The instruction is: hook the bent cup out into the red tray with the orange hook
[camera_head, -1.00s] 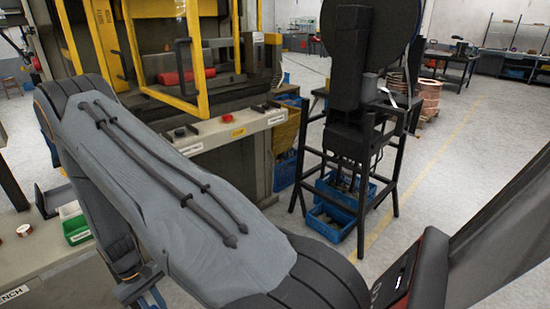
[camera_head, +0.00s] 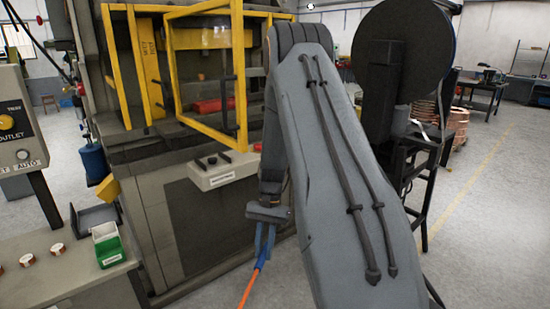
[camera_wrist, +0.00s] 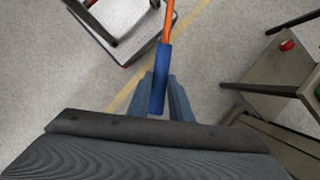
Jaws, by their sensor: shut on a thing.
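My gripper (camera_head: 264,238) is shut on the blue handle of the orange hook (camera_head: 249,288), in front of the press. The hook points down, and its lower end is cut off by the picture edge. In the wrist view the blue handle (camera_wrist: 160,78) sits between the fingers of my gripper (camera_wrist: 166,92), and the orange shaft (camera_wrist: 169,22) runs out of the top. A red object (camera_head: 207,106) lies inside the press behind the yellow-framed guard; I cannot tell whether it is the red tray. I cannot make out the bent cup.
The press has an open yellow guard door (camera_head: 243,85) and a front control panel (camera_head: 222,174). A dark reel (camera_head: 405,50) stands at right, with open floor beyond.

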